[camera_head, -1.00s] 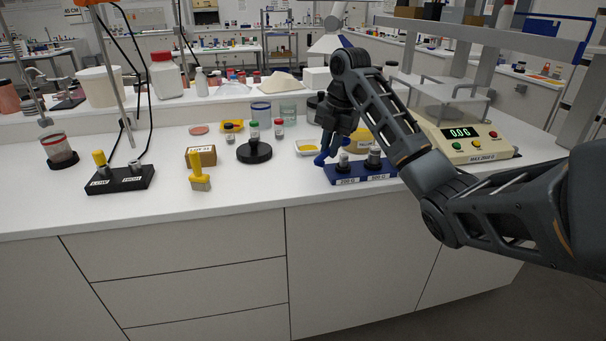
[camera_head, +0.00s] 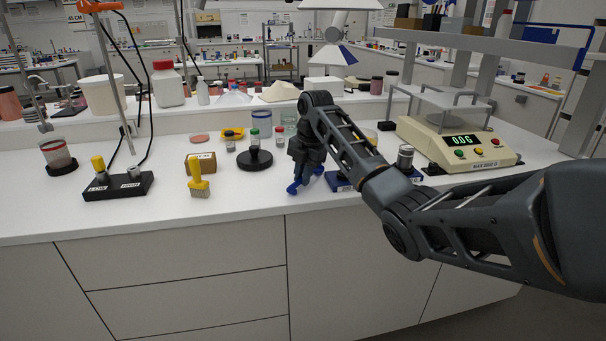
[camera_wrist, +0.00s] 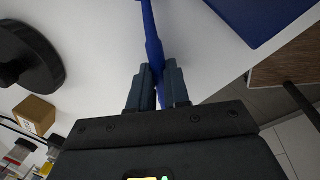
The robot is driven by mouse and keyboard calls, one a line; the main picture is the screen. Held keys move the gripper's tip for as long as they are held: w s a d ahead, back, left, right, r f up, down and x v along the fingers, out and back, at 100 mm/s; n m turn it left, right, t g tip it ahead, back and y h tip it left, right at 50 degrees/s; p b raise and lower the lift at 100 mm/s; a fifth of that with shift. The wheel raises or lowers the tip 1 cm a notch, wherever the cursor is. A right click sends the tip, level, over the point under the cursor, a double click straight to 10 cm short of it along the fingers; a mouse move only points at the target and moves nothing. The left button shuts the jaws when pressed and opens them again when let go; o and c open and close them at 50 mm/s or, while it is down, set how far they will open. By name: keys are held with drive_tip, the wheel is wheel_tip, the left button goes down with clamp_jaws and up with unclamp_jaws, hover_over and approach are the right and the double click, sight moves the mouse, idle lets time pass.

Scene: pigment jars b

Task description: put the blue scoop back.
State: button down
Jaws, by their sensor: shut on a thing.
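My gripper (camera_head: 301,170) is shut on the blue scoop (camera_head: 300,187), low over the white bench, left of the blue stand. In the wrist view the fingers (camera_wrist: 160,80) close on the scoop's blue shaft (camera_wrist: 152,35), which runs on past the top edge; its far end is out of view. The head view does not show clearly whether the scoop touches the bench. The blue stand (camera_head: 342,184) is partly hidden behind my arm, with a grey metal-topped piece (camera_head: 405,157) at its right end. A corner of the stand (camera_wrist: 250,15) also shows in the wrist view.
A black two-post stand (camera_head: 118,187) is further left. The scale (camera_head: 460,147) is at right. The front bench strip is clear.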

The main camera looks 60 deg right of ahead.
drive_tip(key=shift+f, duration=0.1)
drive_tip(key=c, duration=1.1)
unclamp_jaws()
wheel_tip(320, 180, up, 12)
drive_tip(key=s+p, duration=0.1)
drive_tip(key=s, duration=0.1)
drive_tip(key=shift+s+a, duration=0.1)
drive_tip(key=shift+s, duration=0.05)
